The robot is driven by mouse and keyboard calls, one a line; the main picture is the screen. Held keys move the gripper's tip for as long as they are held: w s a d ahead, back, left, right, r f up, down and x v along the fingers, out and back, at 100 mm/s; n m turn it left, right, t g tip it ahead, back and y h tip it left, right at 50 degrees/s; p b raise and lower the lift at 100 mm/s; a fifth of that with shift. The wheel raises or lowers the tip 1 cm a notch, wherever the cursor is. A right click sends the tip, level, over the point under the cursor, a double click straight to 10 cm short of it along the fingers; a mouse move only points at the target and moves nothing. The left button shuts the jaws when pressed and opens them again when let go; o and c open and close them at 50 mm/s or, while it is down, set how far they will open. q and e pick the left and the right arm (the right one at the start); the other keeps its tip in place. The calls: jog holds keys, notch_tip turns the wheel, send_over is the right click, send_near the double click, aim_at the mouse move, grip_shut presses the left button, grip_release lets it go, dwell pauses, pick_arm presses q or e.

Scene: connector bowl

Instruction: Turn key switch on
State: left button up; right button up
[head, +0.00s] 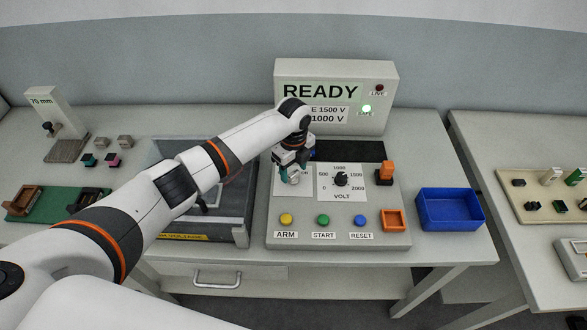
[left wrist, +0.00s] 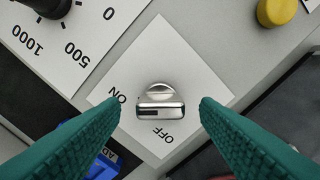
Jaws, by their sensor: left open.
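The key switch (left wrist: 160,104) is a silver metal key on a white plate marked ON and OFF in the left wrist view. Its flat bar lies roughly crosswise between my fingers, and I cannot tell for sure which mark it points to. My left gripper (left wrist: 160,112) is open, with one teal finger on each side of the key and a gap to both. In the head view my left gripper (head: 291,176) hangs over the left part of the console (head: 302,215) and hides the key. My right gripper is not in view.
The VOLT dial (head: 341,179) is just right of my left gripper. Yellow (head: 286,219), green (head: 323,220) and blue (head: 361,220) buttons line the front. The display box (head: 337,95) reads READY, with its green SAFE lamp lit. A blue bin (head: 450,210) stands right; a grey tray (head: 243,238) stands left.

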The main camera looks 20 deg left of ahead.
aim_at(293, 173)
pick_arm(q)
notch_tip(293, 173, up, 11)
jog(key=b, duration=0.2)
jog(key=shift+r+b, duration=0.2)
jog(key=shift+b, duration=0.15)
